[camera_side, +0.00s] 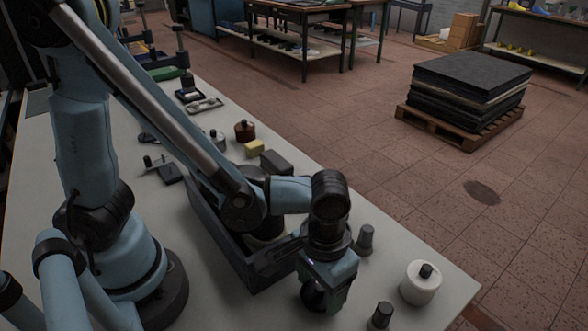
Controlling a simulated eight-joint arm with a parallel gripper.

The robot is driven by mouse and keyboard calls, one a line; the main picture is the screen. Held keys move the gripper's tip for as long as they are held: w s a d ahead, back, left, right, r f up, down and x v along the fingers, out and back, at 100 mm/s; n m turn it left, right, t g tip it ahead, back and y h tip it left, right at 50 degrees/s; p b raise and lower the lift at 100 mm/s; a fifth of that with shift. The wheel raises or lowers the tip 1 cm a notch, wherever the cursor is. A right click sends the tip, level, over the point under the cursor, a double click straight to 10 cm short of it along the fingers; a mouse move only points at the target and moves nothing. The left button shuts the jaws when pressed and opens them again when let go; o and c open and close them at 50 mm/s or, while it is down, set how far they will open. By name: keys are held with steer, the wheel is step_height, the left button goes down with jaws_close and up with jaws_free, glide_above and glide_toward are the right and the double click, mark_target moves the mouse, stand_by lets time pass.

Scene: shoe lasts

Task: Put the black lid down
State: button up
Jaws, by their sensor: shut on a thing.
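My gripper (318,290) points down over the front of the light worktable, right of a dark open bin. It is shut on a small dark round thing, which looks like the black lid (313,297). The gripper body hides part of it. I cannot tell whether its underside touches the table. A white round jar (420,288) with a black knob on top stands to the right of the gripper. A dark tapered piece (381,316) stands in front of that jar, and another (365,240) stands behind the gripper.
The dark bin (216,232) lies under my forearm, with a pale thing partly visible inside. Behind it are a dark block (275,163), a yellow block (254,148), a brown bottle (244,131) and a grey jar (217,140). The table's right edge runs close past the white jar.

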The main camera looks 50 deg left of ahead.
mark_target(320, 287)
steer(key=shift+f, duration=0.45)
steer(key=shift+f, duration=0.1)
steer(key=o, duration=1)
step_height(320, 287, up, 12)
steer(key=w+a+t, duration=0.1)
steer(key=a+t, duration=0.1)
steer(key=a, duration=0.4)
steer(key=w+a+r+t, duration=0.1)
steer(key=w+a+t, duration=0.1)
steer(key=a, duration=0.4)
steer(key=w+a+t, duration=0.1)
steer(key=a+t, duration=0.2)
steer(key=a, duration=0.3)
steer(key=shift+w+r, duration=0.25)
steer(key=shift+r, duration=0.05)
